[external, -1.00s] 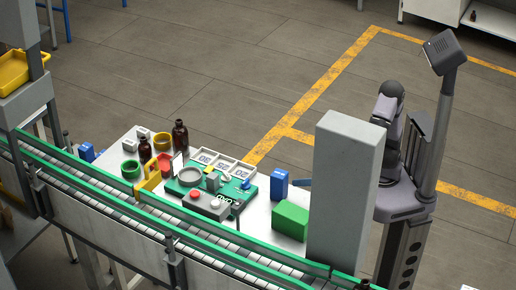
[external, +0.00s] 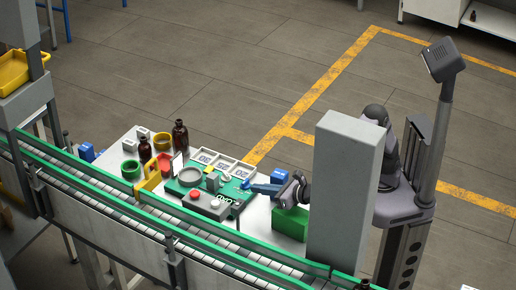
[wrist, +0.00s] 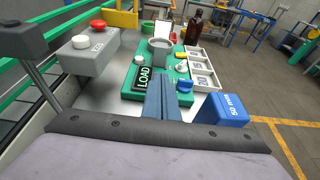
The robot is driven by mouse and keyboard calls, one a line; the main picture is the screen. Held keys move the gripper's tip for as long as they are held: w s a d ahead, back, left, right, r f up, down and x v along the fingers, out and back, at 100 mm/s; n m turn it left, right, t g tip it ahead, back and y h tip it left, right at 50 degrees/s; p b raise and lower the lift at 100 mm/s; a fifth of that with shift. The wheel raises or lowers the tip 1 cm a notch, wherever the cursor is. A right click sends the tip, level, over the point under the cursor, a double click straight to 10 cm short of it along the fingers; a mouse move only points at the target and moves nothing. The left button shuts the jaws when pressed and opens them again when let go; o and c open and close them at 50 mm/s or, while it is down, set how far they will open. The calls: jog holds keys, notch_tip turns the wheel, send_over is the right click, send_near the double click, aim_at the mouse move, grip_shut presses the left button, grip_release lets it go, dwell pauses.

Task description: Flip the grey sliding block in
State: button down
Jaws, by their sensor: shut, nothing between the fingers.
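A small grey block (external: 213,182) stands upright on the green board (external: 184,191), just right of a grey ring (external: 190,176) in the external view. In the wrist view I cannot clearly tell the block from the grey ring (wrist: 160,46). My gripper (external: 252,187) is shut and empty, with its blue fingers at the board's right end, apart from the block. In the wrist view the shut fingers (wrist: 164,82) reach over the board's near part beside a LOAD label (wrist: 145,78) and a blue knob (wrist: 185,86).
A grey box with red and white buttons (external: 205,204) sits in front of the board. White trays (external: 222,165) line its back. A blue block (wrist: 222,110) and a green box (external: 290,222) are close to my arm. Brown bottles (external: 180,136) stand at the back left. A tall grey pillar (external: 345,190) stands at the right.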

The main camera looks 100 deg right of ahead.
jog(key=shift+w+d, duration=0.1)
dwell(0.3)
jog(key=p, duration=0.3)
send_near(217, 177)
jog(key=w+d+f, duration=0.3)
jog(key=shift+w, duration=0.2)
jog(key=shift+w+d+p, duration=0.3)
jog(key=shift+w+d, duration=0.2)
jog(key=x, duration=0.2)
jog(key=r+x, duration=0.1)
jog(key=shift+w+d+f+b, duration=0.2)
jog(key=shift+w+d+b, duration=0.1)
jog(key=shift+w+d, duration=0.05)
jog(key=shift+r, duration=0.2)
